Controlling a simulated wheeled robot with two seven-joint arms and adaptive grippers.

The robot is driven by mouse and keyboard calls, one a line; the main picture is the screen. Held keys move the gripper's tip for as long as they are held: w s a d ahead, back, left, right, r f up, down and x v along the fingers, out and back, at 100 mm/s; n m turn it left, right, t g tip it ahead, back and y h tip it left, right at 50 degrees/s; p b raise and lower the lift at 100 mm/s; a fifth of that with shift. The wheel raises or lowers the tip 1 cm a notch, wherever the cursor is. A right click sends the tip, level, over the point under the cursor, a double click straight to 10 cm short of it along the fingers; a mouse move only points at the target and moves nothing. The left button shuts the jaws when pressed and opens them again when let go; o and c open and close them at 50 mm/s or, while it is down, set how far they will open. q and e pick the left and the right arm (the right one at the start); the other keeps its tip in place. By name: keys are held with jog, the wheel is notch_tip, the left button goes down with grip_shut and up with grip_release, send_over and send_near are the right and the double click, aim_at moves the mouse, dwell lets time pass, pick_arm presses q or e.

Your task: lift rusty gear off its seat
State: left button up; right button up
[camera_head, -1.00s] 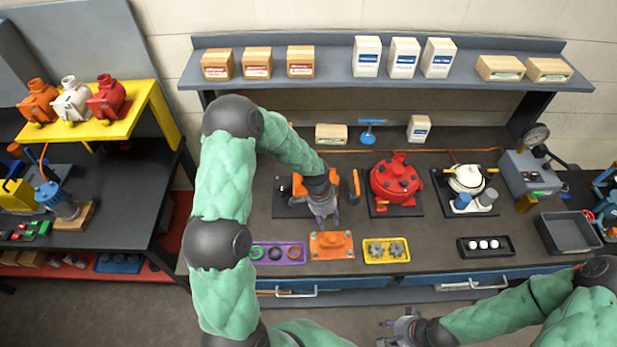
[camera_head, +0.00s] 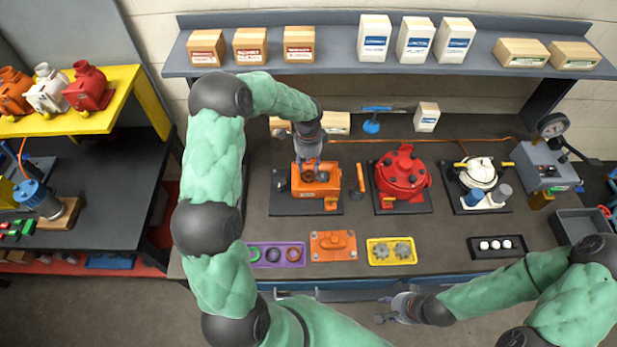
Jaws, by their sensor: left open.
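An orange motor housing (camera_head: 328,187) stands open on a dark base plate in the middle of the bench. Small brownish round parts, apparently including the rusty gear (camera_head: 322,177), show in its open top; they are too small to tell apart clearly. My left gripper (camera_head: 307,158) is open, pointing down just above and behind the housing's opening. Its fingertips are small and partly hard to make out. Whether they touch anything cannot be told. My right gripper (camera_head: 385,309) is open and empty in front of the bench's front edge.
An orange cover (camera_head: 333,245) lies in front of the housing, between a purple ring tray (camera_head: 275,262) and a yellow tray (camera_head: 379,262) with grey gears. A red motor (camera_head: 402,175) and a white motor (camera_head: 479,175) stand to the right. A shelf (camera_head: 345,67) with boxes overhangs behind.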

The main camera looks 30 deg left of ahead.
aim_at(308, 172)
pick_arm(q)
jog(key=f, duration=0.5)
jog(key=shift+w, duration=0.2)
jog(key=shift+s, duration=0.1)
grip_shut()
